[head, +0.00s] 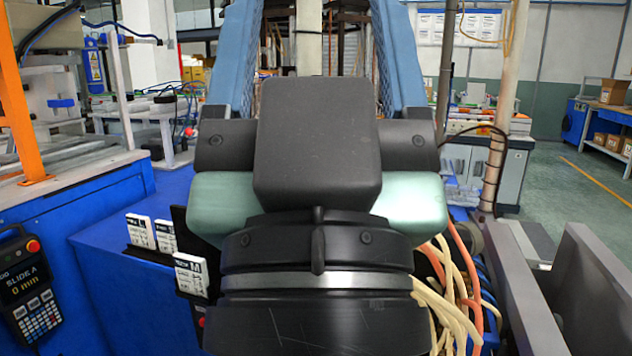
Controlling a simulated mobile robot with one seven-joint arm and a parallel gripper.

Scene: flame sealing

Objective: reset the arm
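My gripper (318,40) fills the middle of the head view, seen from behind its dark body and black wrist with a silver ring. Its two blue fingers, with textured inner faces, stand well apart and run up past the top edge, so the tips are cut off. The background shows through the gap and I see nothing held between the visible parts of the fingers.
A blue bench (95,250) with white cards (191,275) is at the left, beside a control pendant (31,283) reading "SLIDE A 0 mm". Loose cables (450,290) hang right of my wrist. Grey metal rails (590,290) are at lower right; open floor (560,200) lies beyond.

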